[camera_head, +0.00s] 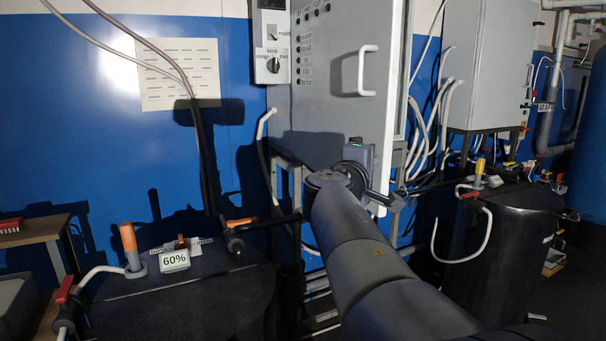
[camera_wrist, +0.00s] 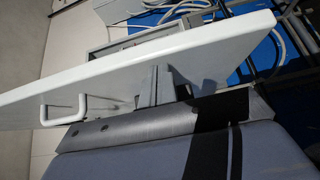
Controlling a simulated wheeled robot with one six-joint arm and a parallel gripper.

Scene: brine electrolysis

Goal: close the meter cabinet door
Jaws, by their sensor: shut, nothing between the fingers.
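The meter cabinet door (camera_head: 340,90) is a grey panel with a white bar handle (camera_head: 367,70) near its right edge. It appears to stand ajar, with a grey frame strip showing behind that edge. In the wrist view the door (camera_wrist: 215,45) crosses as a pale tilted slab, with its handle (camera_wrist: 66,108) at lower left.
A switch box (camera_head: 271,45) is at the door's left. Another grey cabinet (camera_head: 487,65) stands at right, with white hoses (camera_head: 440,110) between. A black tank with a "60%" label (camera_head: 174,260) is at lower left, and another black tank (camera_head: 500,225) is at right.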

